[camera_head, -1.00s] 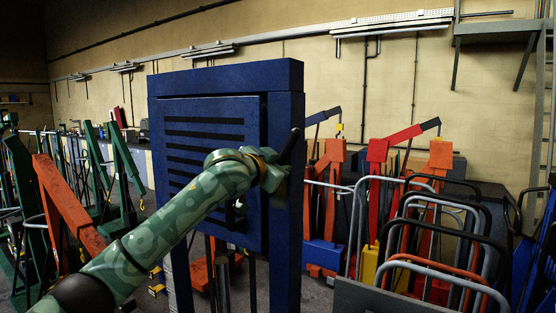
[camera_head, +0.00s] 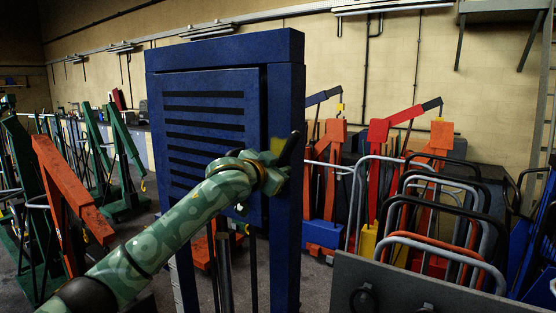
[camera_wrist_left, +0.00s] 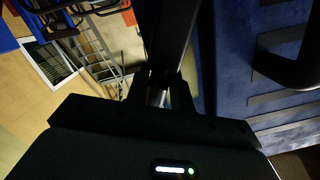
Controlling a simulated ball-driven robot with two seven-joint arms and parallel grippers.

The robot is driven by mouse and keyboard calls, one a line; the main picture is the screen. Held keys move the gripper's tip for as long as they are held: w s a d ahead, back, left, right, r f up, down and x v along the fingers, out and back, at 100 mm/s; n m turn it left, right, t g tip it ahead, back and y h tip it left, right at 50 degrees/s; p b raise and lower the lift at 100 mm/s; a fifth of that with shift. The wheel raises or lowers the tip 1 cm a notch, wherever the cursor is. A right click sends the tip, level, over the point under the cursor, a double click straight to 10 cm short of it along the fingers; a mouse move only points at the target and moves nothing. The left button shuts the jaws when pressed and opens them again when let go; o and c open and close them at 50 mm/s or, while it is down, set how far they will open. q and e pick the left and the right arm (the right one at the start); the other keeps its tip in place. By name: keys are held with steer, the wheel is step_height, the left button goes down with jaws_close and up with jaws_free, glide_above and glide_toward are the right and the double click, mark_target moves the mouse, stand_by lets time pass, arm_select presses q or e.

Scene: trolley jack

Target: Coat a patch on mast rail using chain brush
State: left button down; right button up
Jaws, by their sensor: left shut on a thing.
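The mast rail (camera_head: 289,225) appears to be the blue upright on the right of a blue slatted frame (camera_head: 230,52). My left gripper (camera_head: 283,165) is in front of this upright, shut on a dark tool, apparently the chain brush (camera_head: 293,147). In the left wrist view the dark brush (camera_wrist_left: 166,35) runs up from between my left fingers (camera_wrist_left: 163,92), close to the blue surface. A dull yellow patch (camera_head: 277,147) shows on the rail beside the brush. I cannot tell whether the bristles touch the rail. My right gripper is out of view.
Red and orange cranes (camera_head: 380,150) and several hoop-handled trolleys (camera_head: 440,215) crowd the right. Green and orange cranes (camera_head: 70,190) stand at the left. A grey panel (camera_head: 400,290) is at the lower right. Bare floor shows between them.

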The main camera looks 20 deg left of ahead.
arm_select(q)
step_height(320, 180, down, 4)
steer(key=shift+f+b, duration=0.2)
steer(key=shift+b, duration=0.25)
steer(key=p+v, duration=0.1)
steer(key=v, duration=0.3)
steer(key=p+v, duration=0.1)
steer(key=v, duration=0.1)
steer(key=shift+a+f+p, duration=0.15)
steer(key=shift+f+p, duration=0.15)
